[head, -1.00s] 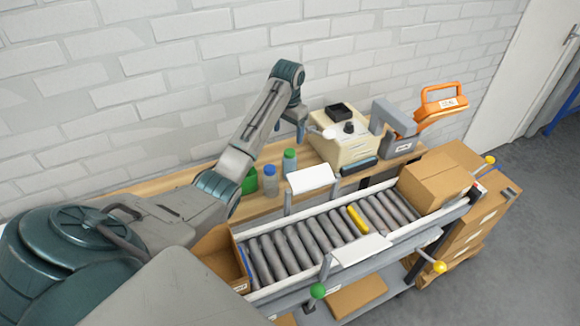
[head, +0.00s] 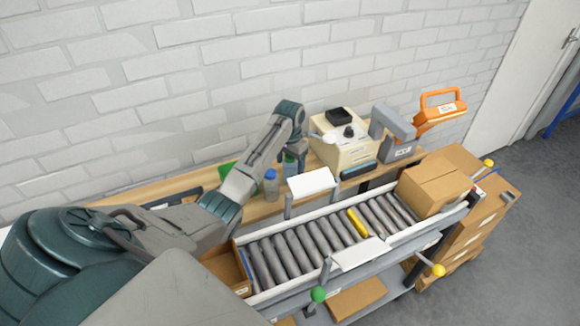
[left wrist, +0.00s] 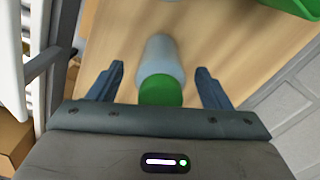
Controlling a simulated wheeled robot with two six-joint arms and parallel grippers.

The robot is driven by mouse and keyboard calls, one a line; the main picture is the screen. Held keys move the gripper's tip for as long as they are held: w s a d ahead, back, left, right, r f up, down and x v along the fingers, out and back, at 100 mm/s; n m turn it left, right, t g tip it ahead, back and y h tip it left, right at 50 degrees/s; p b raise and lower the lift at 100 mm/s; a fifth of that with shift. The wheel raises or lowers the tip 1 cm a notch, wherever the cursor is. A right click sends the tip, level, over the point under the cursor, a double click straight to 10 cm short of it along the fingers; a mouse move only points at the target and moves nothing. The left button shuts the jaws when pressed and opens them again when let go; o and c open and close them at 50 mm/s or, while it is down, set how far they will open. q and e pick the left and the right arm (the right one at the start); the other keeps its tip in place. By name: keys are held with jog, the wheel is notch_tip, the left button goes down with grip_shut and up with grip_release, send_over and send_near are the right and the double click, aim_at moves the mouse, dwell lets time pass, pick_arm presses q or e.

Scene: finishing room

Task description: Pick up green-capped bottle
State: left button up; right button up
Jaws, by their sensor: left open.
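The green-capped bottle (left wrist: 160,70) has a pale translucent body and a green cap. In the left wrist view it lies between the two open fingers of my left gripper (left wrist: 160,85), with a gap on each side. In the head view the bottle (head: 290,165) is partly hidden by my left gripper (head: 292,160), which is lowered over it at the bench. A blue-capped bottle (head: 271,185) stands to its left. My right gripper is not in view.
The wooden bench (head: 262,209) runs along the brick wall. A green bin (head: 228,169) is behind my arm. A cream machine (head: 343,143) stands to the right. The roller conveyor (head: 300,242) with white plates (head: 312,181) lies in front.

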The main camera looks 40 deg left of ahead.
pick_arm(q)
jog(key=shift+f, duration=0.3)
jog(key=shift+r, duration=0.1)
jog(key=c, duration=1.2)
